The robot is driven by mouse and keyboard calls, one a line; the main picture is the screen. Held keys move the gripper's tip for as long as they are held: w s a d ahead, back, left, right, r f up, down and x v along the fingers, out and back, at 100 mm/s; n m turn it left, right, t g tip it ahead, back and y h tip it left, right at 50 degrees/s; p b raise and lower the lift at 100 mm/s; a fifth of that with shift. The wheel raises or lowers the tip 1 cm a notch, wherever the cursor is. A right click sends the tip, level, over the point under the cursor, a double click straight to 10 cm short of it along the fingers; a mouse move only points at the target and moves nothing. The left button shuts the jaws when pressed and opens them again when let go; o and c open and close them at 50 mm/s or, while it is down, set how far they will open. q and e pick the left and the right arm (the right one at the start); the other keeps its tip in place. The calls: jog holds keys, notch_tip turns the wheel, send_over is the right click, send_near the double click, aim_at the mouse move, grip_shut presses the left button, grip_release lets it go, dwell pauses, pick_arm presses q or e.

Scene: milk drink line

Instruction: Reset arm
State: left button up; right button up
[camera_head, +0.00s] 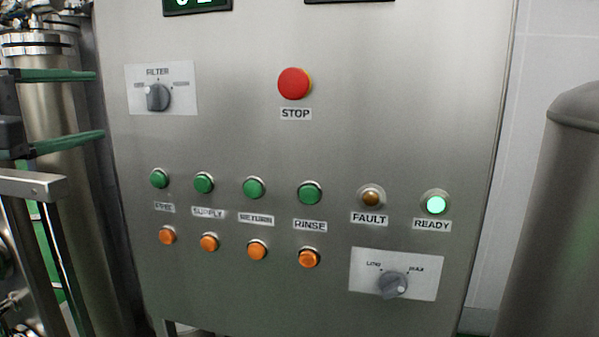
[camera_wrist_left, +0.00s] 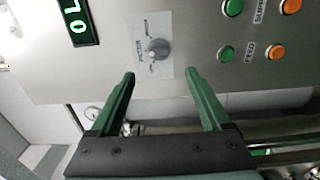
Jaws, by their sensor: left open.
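My left gripper (camera_head: 101,105) comes in from the left edge of the head view. Its two green fingers are spread apart, one above the other, with nothing between them. In the left wrist view the open fingers (camera_wrist_left: 160,73) point toward the steel control panel (camera_head: 235,140). The grey FILTER knob (camera_head: 158,97) on its white plate lies just beyond the fingertips in that view, and the fingers appear apart from it. My right gripper is in neither view.
The panel carries a red STOP button (camera_head: 294,84), several green and orange buttons, a dark FAULT lamp (camera_head: 371,196), a lit READY lamp (camera_head: 436,205) and a lower knob (camera_head: 393,284). Steel vessels stand at left (camera_head: 75,190) and right (camera_head: 560,210).

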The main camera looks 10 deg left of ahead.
pick_arm(q)
jog(key=w+d+f+n+g+h+p, duration=0.1)
jog(key=w+d+f+n+g+h, duration=0.15)
jog(key=d+f+n+h, duration=0.65)
jog(key=w+d+f+n+g+h+p, duration=0.1)
jog(key=w+d+f+n+h, duration=0.35)
jog(key=d+f+n, duration=0.8)
jog(key=s+a+f+n+t+y, duration=0.1)
jog(key=a+f+n+y, duration=0.15)
jog(key=f+n, duration=0.45)
jog(key=s+a+f+n+t+y+p, duration=0.1)
jog(key=f+n+y, duration=0.35)
jog(key=f, duration=0.35)
jog(key=s+a+f+n+t+y, duration=0.1)
jog(key=a+f+n+y, duration=0.15)
jog(key=f+n, duration=0.5)
jog(key=s+d+f+n+g+y, duration=0.1)
jog(key=s+f+n+g, duration=0.3)
jog(key=s+f, duration=0.5)
jog(key=s+d+f+n+g+y+p, duration=0.1)
jog(key=s+f+n+g, duration=0.3)
jog(key=s+f+n, duration=0.4)
notch_tip(320, 180, down, 6)
jog(key=shift+s+d+f+y, duration=0.1)
jog(key=shift+s+d+y, duration=0.45)
jog(key=shift+s, duration=0.5)
